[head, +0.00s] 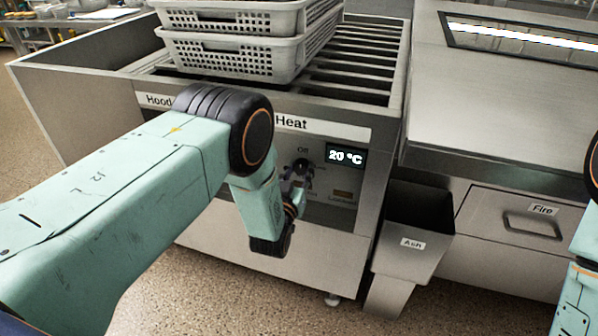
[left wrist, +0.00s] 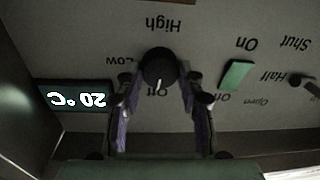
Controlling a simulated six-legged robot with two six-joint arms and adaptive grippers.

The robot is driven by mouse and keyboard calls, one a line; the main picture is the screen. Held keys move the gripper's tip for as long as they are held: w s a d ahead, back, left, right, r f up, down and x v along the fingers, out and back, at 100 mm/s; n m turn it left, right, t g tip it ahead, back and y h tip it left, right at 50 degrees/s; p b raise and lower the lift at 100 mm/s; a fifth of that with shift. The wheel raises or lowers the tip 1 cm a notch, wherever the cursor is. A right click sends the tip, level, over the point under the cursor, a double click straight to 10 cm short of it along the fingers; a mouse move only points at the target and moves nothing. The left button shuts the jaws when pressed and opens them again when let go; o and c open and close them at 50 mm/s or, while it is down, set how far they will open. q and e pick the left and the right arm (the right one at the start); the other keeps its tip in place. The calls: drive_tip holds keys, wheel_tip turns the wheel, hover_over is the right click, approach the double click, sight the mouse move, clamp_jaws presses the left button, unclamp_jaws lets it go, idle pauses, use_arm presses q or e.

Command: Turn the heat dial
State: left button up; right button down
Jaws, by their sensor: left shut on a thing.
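The round black heat dial (left wrist: 160,67) sits on the grey panel in the left wrist view, which shows the labels upside down. Its white pointer line points at Off; High and Low are also marked around it. My left gripper (left wrist: 158,90) has its two fingers on either side of the dial, shut on it. In the head view the dial (head: 301,164) shows just above my left gripper (head: 296,183), under the Heat label. The display (head: 346,156) beside it reads 20 °C. My right gripper is out of view; only part of that arm shows at the right edge.
A green switch (left wrist: 235,75) marked On and a small knob (left wrist: 296,79) marked Shut, Half and Open are beside the dial. Stacked perforated baskets (head: 235,55) stand on the slatted top.

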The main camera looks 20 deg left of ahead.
use_arm(q)
drive_tip(key=m, duration=0.9)
drive_tip(key=shift+d+f+t, duration=0.1)
drive_tip(key=shift+t, duration=0.2)
drive_tip(key=m, duration=0.4)
drive_tip(key=shift+m+h, duration=0.3)
drive_tip(key=shift+h, duration=0.1)
drive_tip(key=shift+f+m, duration=0.1)
drive_tip(key=shift+m, duration=1.9)
drive_tip(key=o, duration=1.2)
drive_tip(key=shift+s, duration=0.1)
drive_tip(key=s, duration=1.1)
drive_tip(key=shift+s+a+f, duration=0.2)
drive_tip(key=shift+s+f, duration=0.15)
drive_tip(key=shift+s, duration=0.05)
